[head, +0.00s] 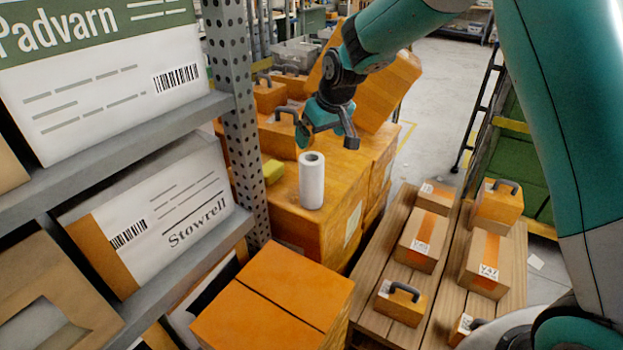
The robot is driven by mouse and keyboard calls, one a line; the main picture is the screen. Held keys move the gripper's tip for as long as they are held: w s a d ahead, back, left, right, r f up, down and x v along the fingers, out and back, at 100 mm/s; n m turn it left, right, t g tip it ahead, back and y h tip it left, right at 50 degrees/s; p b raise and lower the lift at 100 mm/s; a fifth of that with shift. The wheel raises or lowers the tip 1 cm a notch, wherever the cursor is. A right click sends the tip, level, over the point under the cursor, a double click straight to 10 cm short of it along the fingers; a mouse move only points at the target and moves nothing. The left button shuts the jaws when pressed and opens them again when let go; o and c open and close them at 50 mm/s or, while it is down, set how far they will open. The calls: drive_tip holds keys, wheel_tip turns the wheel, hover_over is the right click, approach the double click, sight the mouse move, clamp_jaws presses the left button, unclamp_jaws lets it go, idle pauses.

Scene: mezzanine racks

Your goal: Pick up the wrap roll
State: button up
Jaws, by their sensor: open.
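The wrap roll (312,182) is a white cylinder with a dark hole in its top end. It stands upright on top of an orange box stack (292,215), near the middle of the head view. My gripper (328,136) is above the roll and appears slightly farther back, with its jaws apart. Nothing shows between its fingers. A gap shows between the gripper and the roll's top. The roll is in full view.
A yellow block (273,170) lies left of the roll. Orange cases (283,130) stand behind it. A perforated rack post (236,110) rises close on the left. A pallet (440,290) with several small boxes is at right. Bare floor (437,90) shows behind.

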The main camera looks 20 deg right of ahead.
sight(311, 158)
drive_tip(key=p+x, duration=0.2)
drive_tip(key=x, duration=0.7)
drive_tip(key=shift+a+f, duration=0.1)
drive_tip(key=shift+f, duration=0.3)
drive_tip(key=shift+s, duration=0.1)
drive_tip(key=shift+c, duration=0.2)
drive_tip(key=c, duration=1.5)
drive_tip(key=shift+r, duration=0.2)
